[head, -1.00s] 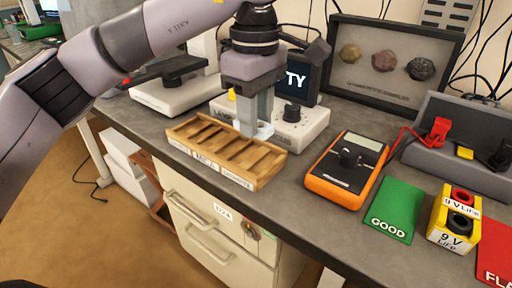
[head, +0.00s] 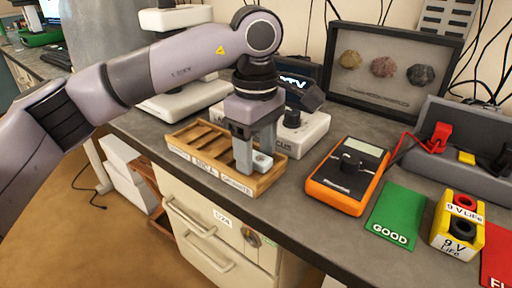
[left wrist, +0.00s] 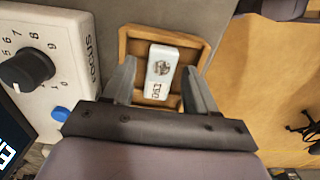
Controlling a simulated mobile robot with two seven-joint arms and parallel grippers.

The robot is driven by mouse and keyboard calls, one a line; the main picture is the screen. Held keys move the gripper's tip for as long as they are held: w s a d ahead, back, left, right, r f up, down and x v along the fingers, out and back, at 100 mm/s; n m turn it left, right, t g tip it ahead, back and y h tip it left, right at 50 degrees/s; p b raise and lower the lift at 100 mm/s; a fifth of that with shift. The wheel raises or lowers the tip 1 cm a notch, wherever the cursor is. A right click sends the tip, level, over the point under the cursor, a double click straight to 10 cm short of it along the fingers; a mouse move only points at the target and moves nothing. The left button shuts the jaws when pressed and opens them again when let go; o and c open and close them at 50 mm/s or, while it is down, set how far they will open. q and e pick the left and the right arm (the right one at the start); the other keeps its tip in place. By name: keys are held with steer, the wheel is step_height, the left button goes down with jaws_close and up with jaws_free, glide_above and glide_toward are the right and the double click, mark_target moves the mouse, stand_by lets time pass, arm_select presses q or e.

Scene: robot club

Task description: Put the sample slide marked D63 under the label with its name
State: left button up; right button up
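The sample slide (left wrist: 161,72), pale with a dark round specimen and the mark D63, lies in the right end compartment of the wooden tray (left wrist: 124,45). It also shows in the head view (head: 263,162), low between the fingers. The tray (head: 278,172) has several compartments and white labels on its front edge. The slide's compartment is behind the rightmost label (head: 237,186), whose small print looks like GRANITE. My left gripper (head: 254,160) reaches down into that compartment. Its fingers stand on either side of the slide, with wood visible between. My right gripper is not in view.
A white device with a black knob (left wrist: 27,69) and a blue button stands close behind the tray. An orange multimeter (head: 347,176) is to the right, then a green GOOD card (head: 396,215) and a yellow battery block (head: 458,225). The bench's front edge is near the tray.

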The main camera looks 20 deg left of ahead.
mark_target(256, 157)
arm_select(q)
steer(key=shift+r, duration=0.1)
steer(key=shift+r, duration=0.2)
step_height(256, 157, up, 12)
steer(key=p, duration=0.2)
steer(key=shift+s+f, duration=0.1)
steer(key=shift+f, duration=0.05)
stand_by(0.5)
